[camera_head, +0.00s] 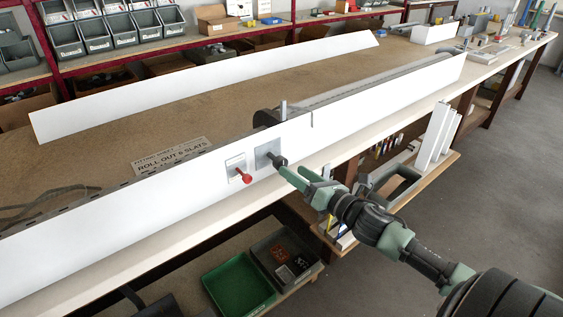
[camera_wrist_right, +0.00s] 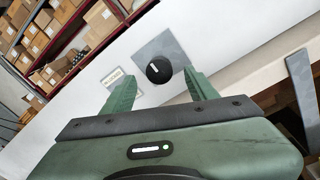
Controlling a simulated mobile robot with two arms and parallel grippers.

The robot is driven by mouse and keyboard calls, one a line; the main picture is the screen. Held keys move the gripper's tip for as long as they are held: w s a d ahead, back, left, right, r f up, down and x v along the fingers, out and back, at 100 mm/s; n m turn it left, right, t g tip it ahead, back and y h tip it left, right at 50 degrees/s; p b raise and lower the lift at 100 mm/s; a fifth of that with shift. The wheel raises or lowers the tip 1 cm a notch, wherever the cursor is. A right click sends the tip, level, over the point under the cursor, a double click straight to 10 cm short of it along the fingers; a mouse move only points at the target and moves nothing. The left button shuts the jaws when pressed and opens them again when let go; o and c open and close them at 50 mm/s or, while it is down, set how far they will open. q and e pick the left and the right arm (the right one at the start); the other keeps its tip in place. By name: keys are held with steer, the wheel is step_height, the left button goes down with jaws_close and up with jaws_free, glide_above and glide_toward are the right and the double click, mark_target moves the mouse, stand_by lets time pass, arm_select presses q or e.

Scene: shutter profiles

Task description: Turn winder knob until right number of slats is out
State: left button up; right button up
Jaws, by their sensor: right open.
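The winder knob is dark and round, on a grey square plate on the front of a long white panel. It shows in the head view (camera_head: 278,159) and, with a white pointer mark, in the right wrist view (camera_wrist_right: 158,69). My right gripper (camera_head: 292,171) is open and empty, its fingertips close to the knob. In the right wrist view its two fingers (camera_wrist_right: 160,92) stand on either side below the knob, without clear contact. A sign (camera_head: 172,157) behind the panel reads "ROLL OUT 6 SLATS". My left gripper is not in view.
A red knob (camera_head: 246,177) sticks out of a plate left of the winder knob. Another long white panel (camera_head: 210,80) stands farther back on the workbench. Upright white pieces (camera_head: 435,132) stand at the right below the bench edge. A green tray (camera_head: 238,285) is below.

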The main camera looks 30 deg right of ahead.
mark_target(281, 163)
steer(key=w, duration=0.4)
steer(key=w+a+p, duration=0.1)
steer(key=w, duration=0.1)
steer(key=shift+w, duration=0.2)
jaws_close()
